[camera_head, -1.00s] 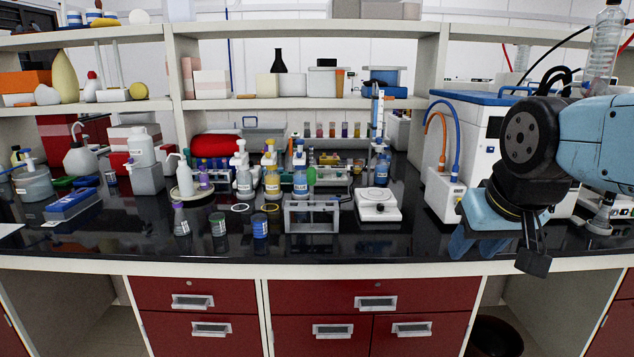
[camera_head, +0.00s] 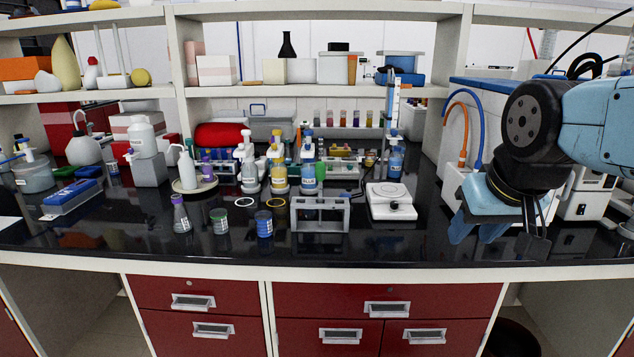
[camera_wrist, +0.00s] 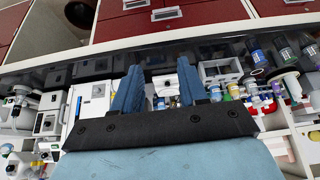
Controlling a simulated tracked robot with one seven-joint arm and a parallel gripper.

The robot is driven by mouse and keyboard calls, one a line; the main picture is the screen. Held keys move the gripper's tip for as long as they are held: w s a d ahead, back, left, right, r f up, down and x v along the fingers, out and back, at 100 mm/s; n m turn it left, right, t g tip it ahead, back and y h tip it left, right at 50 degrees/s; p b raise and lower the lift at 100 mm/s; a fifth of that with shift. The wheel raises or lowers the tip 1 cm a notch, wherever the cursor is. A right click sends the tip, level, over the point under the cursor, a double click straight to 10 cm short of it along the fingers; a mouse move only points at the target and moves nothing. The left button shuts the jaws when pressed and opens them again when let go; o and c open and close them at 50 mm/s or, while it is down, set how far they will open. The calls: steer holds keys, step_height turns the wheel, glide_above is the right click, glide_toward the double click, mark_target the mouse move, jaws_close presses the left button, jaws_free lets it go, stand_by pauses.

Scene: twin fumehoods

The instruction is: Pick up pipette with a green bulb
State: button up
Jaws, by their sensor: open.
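A green bulb (camera_head: 320,172) shows in the head view, just above the back of a grey rack (camera_head: 320,226) on the black benchtop. The pipette's stem below the bulb is too fine to make out. My gripper (camera_head: 480,232) is at the right, above the front of the bench, well to the right of the rack and bulb. In the wrist view, my gripper's two blue fingers (camera_wrist: 158,88) are apart, with nothing held between them. The rack also shows in the wrist view (camera_wrist: 220,66), to the right of the fingers; the bulb is not clear there.
A white balance-like device (camera_head: 391,200) stands between the rack and my gripper. Pump bottles (camera_head: 279,172) stand behind and left of the rack. A blue-lidded jar (camera_head: 264,225) is left of it. A shelf (camera_head: 300,92) overhangs the back. The front bench strip is clear.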

steer(key=shift+o, duration=1.4)
steer(key=shift+w+a, duration=0.15)
steer(key=shift+w, duration=0.3)
steer(key=shift+o, duration=0.2)
steer(key=shift+n+t, duration=0.3)
steer(key=shift+t, duration=0.3)
steer(key=w, duration=0.4)
steer(key=shift+w+d+f, duration=0.25)
steer(key=shift+w, duration=0.1)
steer(key=n+t+y, duration=0.4)
steer(key=t+y, duration=0.2)
steer(key=t, duration=0.4)
glide_toward(322, 171)
steer(key=x, duration=0.5)
steer(key=shift+w+a, duration=0.15)
steer(key=shift+w, duration=0.05)
steer(key=shift+x, duration=2.9)
